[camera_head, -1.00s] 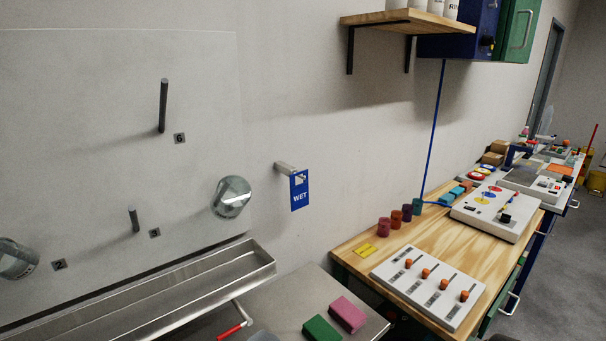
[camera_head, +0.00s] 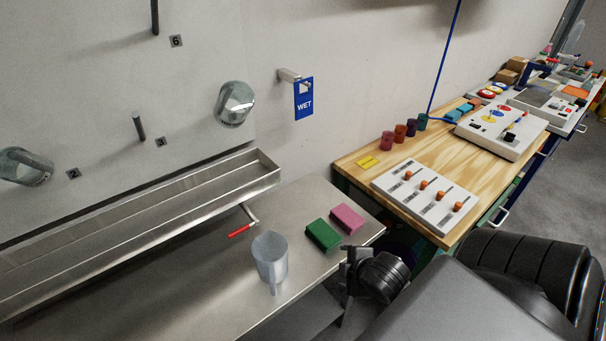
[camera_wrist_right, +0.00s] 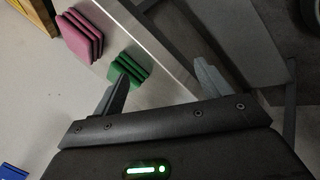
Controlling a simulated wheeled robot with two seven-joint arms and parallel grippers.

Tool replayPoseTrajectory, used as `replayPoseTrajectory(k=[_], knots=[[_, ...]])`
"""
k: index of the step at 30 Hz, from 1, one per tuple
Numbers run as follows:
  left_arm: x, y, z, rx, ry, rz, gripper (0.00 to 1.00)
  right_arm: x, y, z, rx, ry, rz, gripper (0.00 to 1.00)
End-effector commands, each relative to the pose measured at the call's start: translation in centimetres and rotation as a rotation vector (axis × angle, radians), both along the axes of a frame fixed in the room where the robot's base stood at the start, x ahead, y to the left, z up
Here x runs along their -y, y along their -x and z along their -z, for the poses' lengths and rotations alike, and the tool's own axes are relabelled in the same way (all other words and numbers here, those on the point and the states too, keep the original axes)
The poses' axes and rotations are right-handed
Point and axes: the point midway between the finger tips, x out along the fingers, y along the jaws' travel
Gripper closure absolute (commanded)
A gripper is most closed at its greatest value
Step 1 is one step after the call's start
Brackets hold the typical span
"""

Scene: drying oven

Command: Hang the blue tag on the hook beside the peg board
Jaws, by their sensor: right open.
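The blue tag (camera_head: 304,104), with white lettering "WET", hangs upright from the metal hook (camera_head: 288,75) that sticks out of the wall, just right of the peg board (camera_head: 90,90). My right gripper (camera_head: 347,283) is low at the front edge of the steel bench, well below the tag and apart from it. In the right wrist view, my right gripper (camera_wrist_right: 160,82) has its two fingers spread with nothing held between them. A small blue patch shows at the lower left corner there; I cannot tell what it is. My left gripper is in neither view.
A green block (camera_head: 323,235) and a pink block (camera_head: 347,217) lie on the steel bench (camera_head: 215,300), near a clear jug (camera_head: 270,257) and a red-handled lever (camera_head: 240,230). A metal trough (camera_head: 130,215) runs under the peg board. A wooden table (camera_head: 350,172) stands right.

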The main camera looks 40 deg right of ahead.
Motion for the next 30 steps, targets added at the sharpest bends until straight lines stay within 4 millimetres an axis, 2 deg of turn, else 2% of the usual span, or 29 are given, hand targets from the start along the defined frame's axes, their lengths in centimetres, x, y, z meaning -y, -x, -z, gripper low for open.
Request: replayPoseTrajectory(k=[1,3,5,7,9,12,15,18,21,30], knots=[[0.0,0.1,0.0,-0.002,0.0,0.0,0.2,2.2,-1.7,-1.9,0.043,0.133,-0.117,0.24],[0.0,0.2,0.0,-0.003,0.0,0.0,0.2,4.9,-4.3,-5.0,0.104,0.34,-0.289,0.24],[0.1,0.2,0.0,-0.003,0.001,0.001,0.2,7.0,-6.7,-8.1,0.153,0.547,-0.443,0.24],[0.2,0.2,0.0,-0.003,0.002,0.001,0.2,8.8,-9.5,-12.4,0.205,0.812,-0.613,0.24],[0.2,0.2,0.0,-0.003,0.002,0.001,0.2,9.8,-11.9,-16.9,0.248,1.077,-0.76,0.24],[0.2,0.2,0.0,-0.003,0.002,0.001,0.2,10.1,-14.3,-22.4,0.285,1.408,-0.908,0.24],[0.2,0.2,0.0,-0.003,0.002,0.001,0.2,9.8,-15.8,-26.5,0.305,1.657,-0.994,0.24],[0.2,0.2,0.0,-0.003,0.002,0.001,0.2,9.3,-16.5,-28.9,0.313,1.816,-1.037,0.24],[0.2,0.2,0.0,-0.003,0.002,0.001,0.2,9.0,-16.8,-30.1,0.314,1.893,-1.055,0.24],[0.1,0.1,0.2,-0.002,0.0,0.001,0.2,8.9,-17.4,-30.3,0.317,1.91,-1.055,0.24]])
